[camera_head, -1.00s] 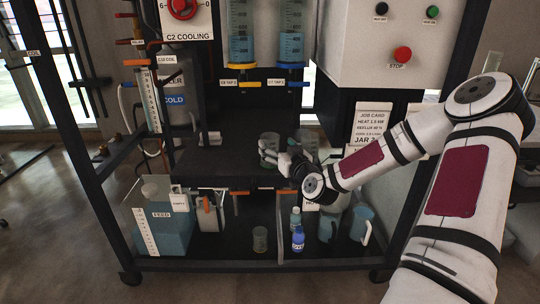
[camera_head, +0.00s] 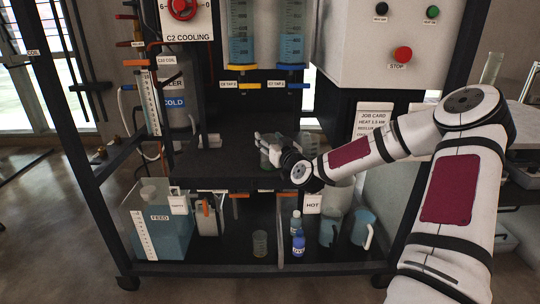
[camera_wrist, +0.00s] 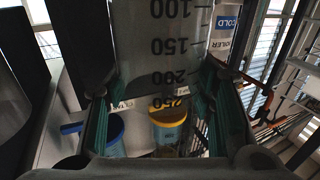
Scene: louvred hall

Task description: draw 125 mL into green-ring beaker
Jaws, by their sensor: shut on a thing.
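My gripper (camera_head: 272,150) is shut on a clear beaker (camera_head: 270,157) over the black platform, below the taps. In the wrist view the fingers (camera_wrist: 162,100) grip both sides of this beaker (camera_wrist: 165,40); its dark marks, 100 to 250, appear upside down. Two graduated cylinders of blue liquid hang above: one with a yellow collar (camera_head: 238,48), one with a blue collar (camera_head: 290,48). Their tap labels are small. Both collars show beyond the beaker in the wrist view.
Another clear vessel (camera_head: 309,142) stands just right of my gripper, partly hidden. The lower shelf holds a FEED tank (camera_head: 160,232), a small beaker (camera_head: 260,243), a blue bottle (camera_head: 298,242) and jugs (camera_head: 362,228). Frame posts flank the rig.

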